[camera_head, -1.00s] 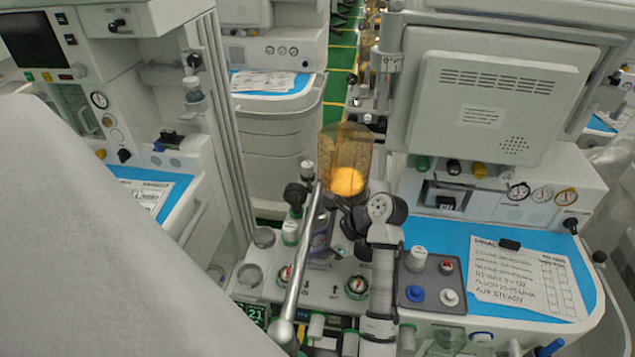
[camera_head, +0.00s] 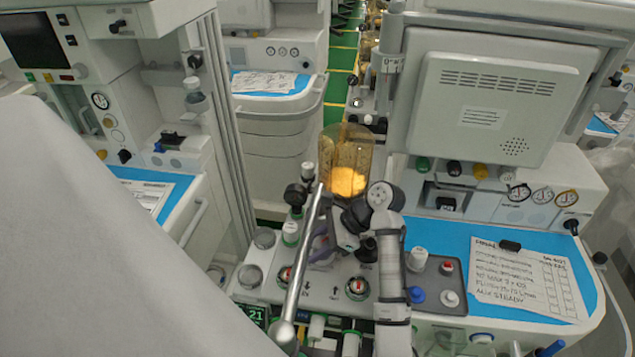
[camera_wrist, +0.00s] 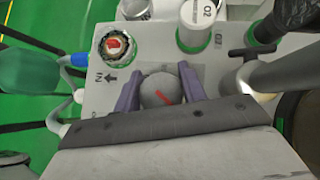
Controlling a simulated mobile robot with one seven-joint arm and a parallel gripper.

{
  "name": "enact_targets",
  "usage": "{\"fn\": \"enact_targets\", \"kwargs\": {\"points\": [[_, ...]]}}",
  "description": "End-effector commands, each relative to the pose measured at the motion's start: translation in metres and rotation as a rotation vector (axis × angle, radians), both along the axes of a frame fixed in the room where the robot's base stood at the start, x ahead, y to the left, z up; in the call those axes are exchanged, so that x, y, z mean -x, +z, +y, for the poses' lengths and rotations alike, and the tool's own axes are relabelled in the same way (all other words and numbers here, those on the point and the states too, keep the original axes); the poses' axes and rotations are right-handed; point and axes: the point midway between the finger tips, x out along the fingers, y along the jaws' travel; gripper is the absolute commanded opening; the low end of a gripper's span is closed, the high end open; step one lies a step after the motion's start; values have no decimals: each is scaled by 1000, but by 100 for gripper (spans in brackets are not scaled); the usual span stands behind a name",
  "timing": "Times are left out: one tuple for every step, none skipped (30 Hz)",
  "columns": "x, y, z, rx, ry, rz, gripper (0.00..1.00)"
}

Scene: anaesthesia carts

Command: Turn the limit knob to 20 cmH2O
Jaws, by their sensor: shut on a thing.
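In the wrist view a round grey knob (camera_wrist: 158,92) with a red pointer mark sits between the two purple fingers of my gripper (camera_wrist: 160,76). The fingers close on its left and right sides. The red mark runs slantwise, up to the left and down to the right. I cannot read any pressure scale around the knob. In the head view my gripper (camera_head: 321,247) is low over the machine's top panel, behind a slanting metal tube. The knob is hidden there.
A metal tube (camera_head: 302,265) slants close past my gripper. An amber canister (camera_head: 346,165) stands behind it. Red-centred gauges (camera_head: 357,287) and a white O2 cap (camera_wrist: 199,18) are near. A grey tray (camera_head: 430,285) with small knobs lies to the right.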

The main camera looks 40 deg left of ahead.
Motion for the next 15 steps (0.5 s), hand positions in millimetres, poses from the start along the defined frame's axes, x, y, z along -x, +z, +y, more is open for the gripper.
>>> {"fn": "enact_targets", "kwargs": {"points": [[0, 1, 0, -1, -1, 0, 18], [0, 1, 0, -1, -1, -1, 44], [0, 1, 0, -1, -1, -1, 49], [0, 1, 0, -1, -1, -1, 53], [0, 1, 0, -1, -1, -1, 57], [0, 1, 0, -1, -1, -1, 62], [0, 0, 0, -1, -1, 0, 63], [0, 0, 0, -1, -1, 0, 63], [0, 0, 0, -1, -1, 0, 63], [0, 0, 0, -1, -1, 0, 63], [0, 0, 0, -1, -1, 0, 63], [0, 0, 0, 0, -1, 0, 63], [0, 0, 0, 0, -1, 0, 63], [0, 0, 0, 0, -1, 0, 63], [-1, 1, 0, -1, -1, -1, 63]]}}
